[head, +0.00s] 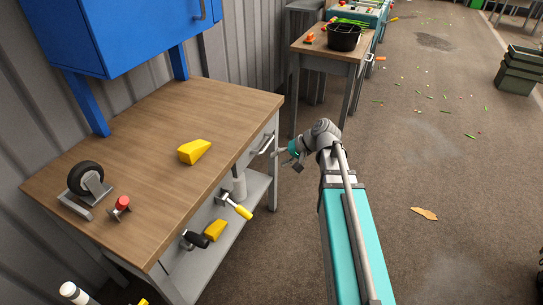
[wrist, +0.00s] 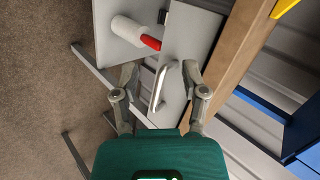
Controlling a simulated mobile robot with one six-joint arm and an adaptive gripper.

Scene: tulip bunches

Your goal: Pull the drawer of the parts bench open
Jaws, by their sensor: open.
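The parts bench (head: 150,125) has a brown wooden top and grey sides. Its grey drawer front (wrist: 197,30) shows in the wrist view, below the wooden edge, and appears flush with the bench. A pale metal bar handle (wrist: 160,92) is on that front; it also shows in the head view (head: 265,145). My gripper (head: 279,153) is at the bench's right front, close to the handle. In the wrist view my gripper (wrist: 160,70) is open, with one finger on each side of the handle. I cannot tell whether either finger touches it.
A yellow wedge (head: 194,151) and a caster wheel (head: 86,179) are on the benchtop. A white cylinder (head: 239,187) stands on the lower shelf. A blue cabinet (head: 115,35) hangs above. Another table with a black pot (head: 344,37) is behind.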

